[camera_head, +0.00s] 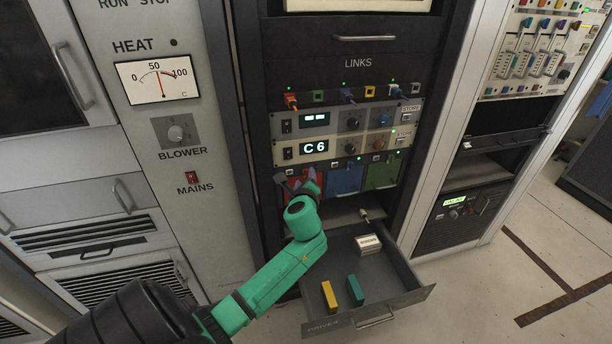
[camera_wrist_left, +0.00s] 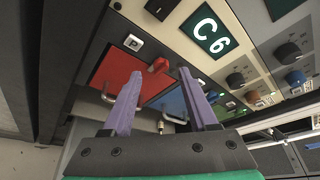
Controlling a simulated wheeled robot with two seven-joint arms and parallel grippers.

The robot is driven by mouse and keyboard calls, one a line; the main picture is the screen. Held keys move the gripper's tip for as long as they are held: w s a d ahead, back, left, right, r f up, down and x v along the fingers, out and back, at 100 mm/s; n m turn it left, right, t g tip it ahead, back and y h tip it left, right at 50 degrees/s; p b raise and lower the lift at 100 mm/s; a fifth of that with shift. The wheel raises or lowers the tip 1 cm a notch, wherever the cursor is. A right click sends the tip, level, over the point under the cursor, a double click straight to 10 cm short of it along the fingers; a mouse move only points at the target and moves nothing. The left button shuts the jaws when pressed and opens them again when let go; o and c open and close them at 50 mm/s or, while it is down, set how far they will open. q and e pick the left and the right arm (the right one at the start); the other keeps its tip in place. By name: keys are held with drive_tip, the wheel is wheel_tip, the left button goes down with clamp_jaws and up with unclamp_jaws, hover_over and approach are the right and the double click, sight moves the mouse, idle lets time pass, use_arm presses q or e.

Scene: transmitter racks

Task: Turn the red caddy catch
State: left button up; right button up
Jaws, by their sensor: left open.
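The red caddy (camera_head: 293,173) sits below the C6 unit in the middle rack, mostly hidden by my left gripper (camera_head: 294,181) in the head view. In the left wrist view the red caddy (camera_wrist_left: 116,72) shows its flat front, with the red catch (camera_wrist_left: 158,65) at its upper right corner. My left gripper (camera_wrist_left: 159,76) is open. In that view its two purple fingers point at the caddy, and the catch appears between and just beyond the tips. I cannot tell whether a finger touches it. My right gripper is not in view.
A blue caddy (camera_head: 343,180) and a green caddy (camera_head: 382,174) sit to the right. Below, an open drawer (camera_head: 407,272) holds a yellow block (camera_head: 329,296), a teal block (camera_head: 355,290) and a white block (camera_head: 368,244). The C6 unit (camera_head: 330,149) is just above.

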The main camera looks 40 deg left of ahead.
sight(305, 173)
use_arm(q)
drive_tip(key=x, duration=0.3)
drive_tip(key=shift+w+a, duration=0.15)
drive_tip(key=shift+w, duration=0.15)
clamp_jaws()
drive_tip(key=shift+f, duration=0.1)
